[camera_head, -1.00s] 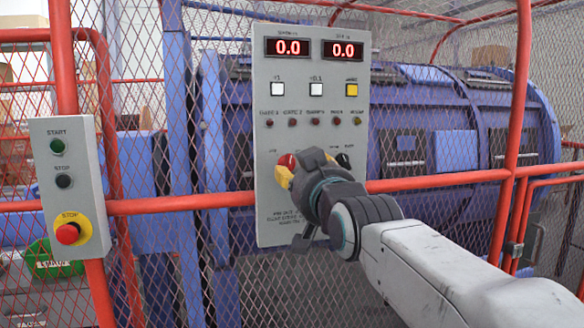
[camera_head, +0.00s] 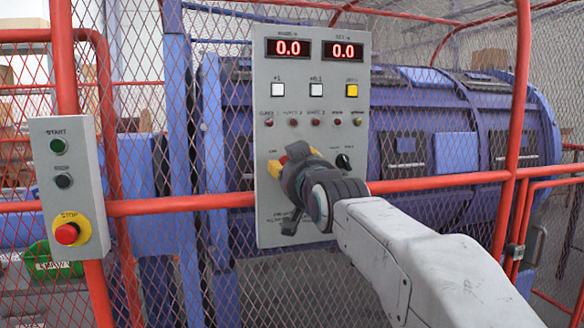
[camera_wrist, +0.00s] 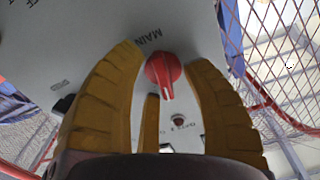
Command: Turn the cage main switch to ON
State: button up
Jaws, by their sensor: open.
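The cage main switch is a red rotary knob (camera_wrist: 163,72) on the grey control panel (camera_head: 262,215), with the label MAIN beside it in the wrist view. My gripper (camera_wrist: 166,60) is open, with yellow-padded fingers on both sides of the knob and a third finger below it. A gap shows between the knob and the side fingers. In the head view my gripper (camera_head: 284,163) is at the panel's lower half and hides most of the knob. The switch's ON mark cannot be read.
A black knob (camera_head: 343,162) sits right of my gripper. Above are small lamps, square buttons and two displays (camera_head: 288,48) reading 0.0. A start/stop box (camera_head: 70,185) with a red stop button hangs at left. Red rails (camera_head: 440,182) and mesh surround the blue machine.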

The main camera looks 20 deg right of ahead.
jog(key=shift+c, duration=0.2)
grip_shut()
jog(key=shift+b, duration=0.3)
jog(key=shift+f+m+b, duration=0.15)
jog(key=shift+m+b, duration=0.7)
jog(key=shift+m, duration=0.25)
jog(key=shift+m+b, duration=0.7)
jog(key=shift+m, duration=1.6)
jog(key=shift+o, duration=0.2)
grip_release()
jog(key=shift+s, duration=0.1)
